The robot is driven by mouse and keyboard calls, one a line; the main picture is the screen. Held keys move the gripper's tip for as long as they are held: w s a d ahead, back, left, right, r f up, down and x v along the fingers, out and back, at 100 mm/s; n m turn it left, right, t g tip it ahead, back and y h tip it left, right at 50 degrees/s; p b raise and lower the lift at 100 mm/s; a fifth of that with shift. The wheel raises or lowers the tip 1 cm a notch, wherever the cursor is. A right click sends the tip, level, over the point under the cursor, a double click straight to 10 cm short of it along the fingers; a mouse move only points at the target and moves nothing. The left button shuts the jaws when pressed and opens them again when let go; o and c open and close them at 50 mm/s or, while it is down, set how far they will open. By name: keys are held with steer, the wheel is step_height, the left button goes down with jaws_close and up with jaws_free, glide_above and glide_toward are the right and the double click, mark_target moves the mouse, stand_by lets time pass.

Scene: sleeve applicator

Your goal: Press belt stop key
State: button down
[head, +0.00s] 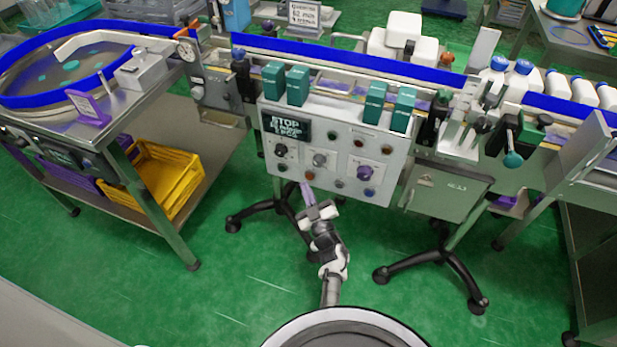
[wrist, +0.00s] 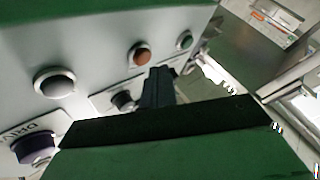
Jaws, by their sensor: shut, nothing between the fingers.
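The wrist view also shows the orange button (wrist: 140,53), green button (wrist: 185,40) and grey button (wrist: 55,85). I cannot read which is the belt stop key. My gripper (head: 306,186) is shut and empty, just below the orange button. In the wrist view its fingers (wrist: 159,82) partly cover the panel; contact cannot be told.
A dark knob (wrist: 122,100) and a purple knob (wrist: 35,148) stick out of the panel. Teal boxes (head: 274,84) stand along its top edge. A grey cabinet (head: 444,190) is to the right, a turntable bench (head: 160,165) to the left. Green floor (head: 230,285) is open in front.

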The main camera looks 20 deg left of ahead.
steer(key=shift+s+a+p, duration=0.1)
steer(key=shift+s+p, duration=0.9)
steer(key=shift+s, duration=1.5)
